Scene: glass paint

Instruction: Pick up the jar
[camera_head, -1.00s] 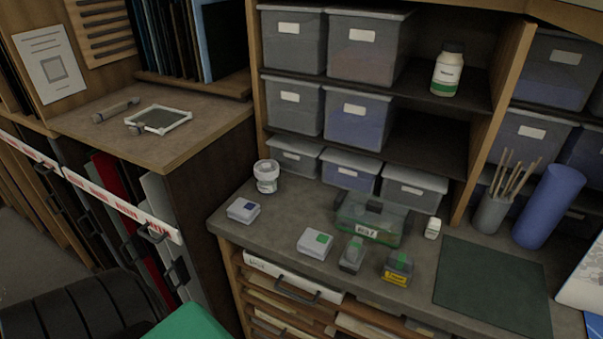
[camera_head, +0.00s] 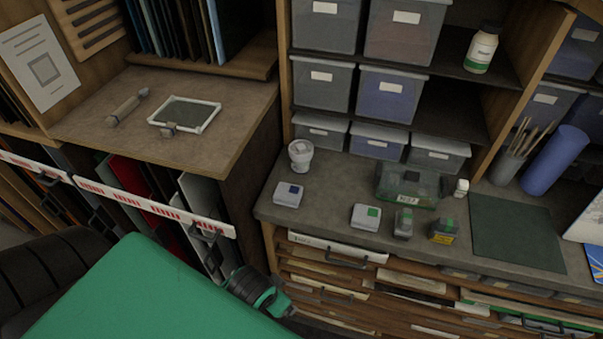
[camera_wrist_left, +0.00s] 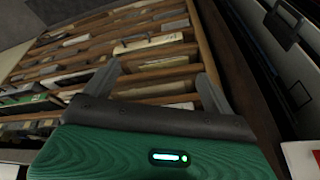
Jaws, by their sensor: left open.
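A small white jar (camera_head: 301,155) with a wide lid stands upright at the left back of the grey counter (camera_head: 325,215). A white bottle-like jar with a green label (camera_head: 481,48) stands on the upper shelf at the right. My left gripper shows in the left wrist view (camera_wrist_left: 163,82), with its two grey fingers spread apart and nothing between them. It points at the open flat-file drawers below the counter, away from both jars. In the head view my green arm parts cover the lower left, and the fingers cannot be made out. My right gripper is not in view.
Small boxes (camera_head: 289,194), a clear green case (camera_head: 407,186) and a dark green mat (camera_head: 516,232) lie on the counter. Grey bins (camera_head: 322,85) fill the shelves. The drawers (camera_head: 330,285) with papers are below. A side cabinet (camera_head: 95,125) stands at left.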

